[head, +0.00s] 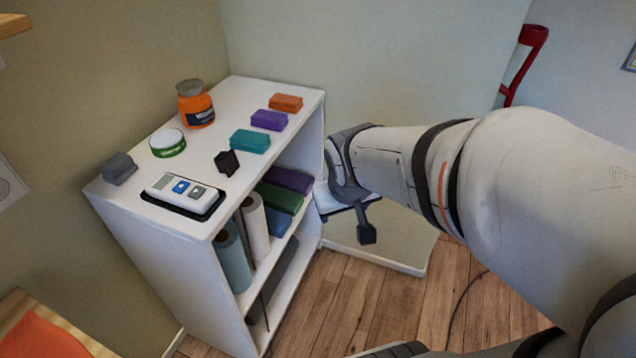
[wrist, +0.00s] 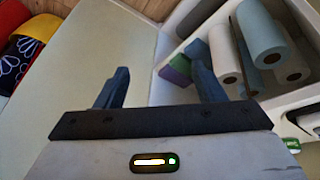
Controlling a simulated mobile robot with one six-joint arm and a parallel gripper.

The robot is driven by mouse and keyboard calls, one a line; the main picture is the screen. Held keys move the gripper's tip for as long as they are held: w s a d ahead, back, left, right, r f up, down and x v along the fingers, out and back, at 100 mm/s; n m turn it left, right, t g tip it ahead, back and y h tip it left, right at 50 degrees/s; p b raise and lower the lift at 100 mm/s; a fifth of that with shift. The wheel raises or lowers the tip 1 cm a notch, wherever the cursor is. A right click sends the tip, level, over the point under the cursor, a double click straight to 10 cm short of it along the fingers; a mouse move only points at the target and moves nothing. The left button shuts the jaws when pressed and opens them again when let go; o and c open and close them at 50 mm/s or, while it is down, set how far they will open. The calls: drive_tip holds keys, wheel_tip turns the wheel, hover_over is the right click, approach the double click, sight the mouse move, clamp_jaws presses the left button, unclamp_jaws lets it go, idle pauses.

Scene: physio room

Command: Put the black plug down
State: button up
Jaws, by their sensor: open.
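The black plug (head: 228,161) is a small dark block on the white top of the shelf unit (head: 219,203), near its front edge, beside a teal block and the white device. Nothing holds it. My gripper (head: 346,222) is to the right of the unit, lower than its top and apart from the plug. In the wrist view my gripper (wrist: 161,78) has its two dark fingers wide apart, with nothing between them. I cannot make out the plug in the wrist view.
The top also bears a white device on a black tray (head: 182,200), a grey block (head: 119,168), a green-white tin (head: 167,142), an orange jar (head: 195,104) and teal, purple and orange blocks. Rolls (head: 232,257) stand inside. Wooden floor (head: 345,300) is open in front.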

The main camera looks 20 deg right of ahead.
drive_tip(key=s+a+g+y, duration=0.1)
drive_tip(key=s+a+g, duration=0.1)
drive_tip(key=s, duration=0.4)
drive_tip(key=shift+a+r, duration=0.35)
drive_tip(key=shift+a, duration=0.05)
